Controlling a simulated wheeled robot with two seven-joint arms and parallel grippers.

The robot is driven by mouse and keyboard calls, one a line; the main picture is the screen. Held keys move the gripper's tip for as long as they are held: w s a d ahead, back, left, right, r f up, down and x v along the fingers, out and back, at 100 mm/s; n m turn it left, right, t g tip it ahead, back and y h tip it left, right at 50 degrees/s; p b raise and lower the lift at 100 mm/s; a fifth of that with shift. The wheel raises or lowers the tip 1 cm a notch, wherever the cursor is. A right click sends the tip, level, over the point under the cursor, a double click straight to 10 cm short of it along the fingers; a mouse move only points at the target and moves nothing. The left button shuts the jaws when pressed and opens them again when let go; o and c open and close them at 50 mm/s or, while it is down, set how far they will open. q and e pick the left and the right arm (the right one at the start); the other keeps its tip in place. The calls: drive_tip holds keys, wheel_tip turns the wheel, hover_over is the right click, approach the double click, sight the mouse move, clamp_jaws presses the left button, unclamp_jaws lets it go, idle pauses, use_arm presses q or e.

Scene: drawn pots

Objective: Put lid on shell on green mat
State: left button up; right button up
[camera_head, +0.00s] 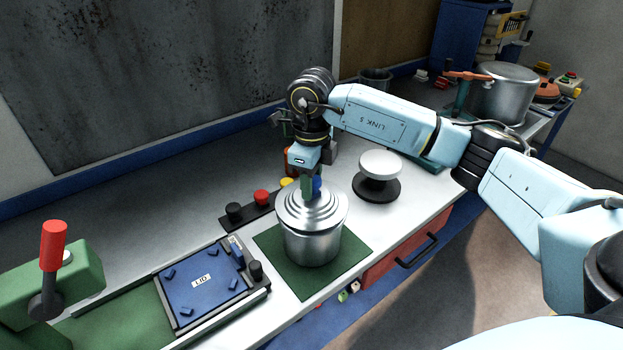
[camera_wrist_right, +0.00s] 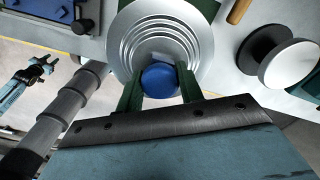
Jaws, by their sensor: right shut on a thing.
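The silver stepped lid (camera_head: 312,203) sits over the metal shell (camera_head: 313,243), which stands on the green mat (camera_head: 271,242). My right gripper (camera_head: 311,186) is above the lid with its green fingers shut on the lid's blue knob. In the right wrist view the two fingers (camera_wrist_right: 160,88) stand on both sides of the blue knob (camera_wrist_right: 160,79), and the lid (camera_wrist_right: 203,42) spreads around it. The lid looks level and in line with the shell's rim; I cannot tell whether it is fully seated.
A blue tray marked LID (camera_head: 183,300) lies left of the mat. A black strip with coloured buttons (camera_head: 262,198) is behind it, and a white-topped black spool (camera_head: 380,167) stands to the right. A red-handled green device (camera_head: 65,265) is at left.

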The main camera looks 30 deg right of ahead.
drive_tip(key=shift+f+b, duration=0.6)
drive_tip(key=shift+f, duration=0.25)
drive_tip(key=o, duration=1.1)
drive_tip(key=shift+r, duration=0.1)
drive_tip(key=shift+r, duration=6.65)
drive_tip(key=shift+s, duration=0.1)
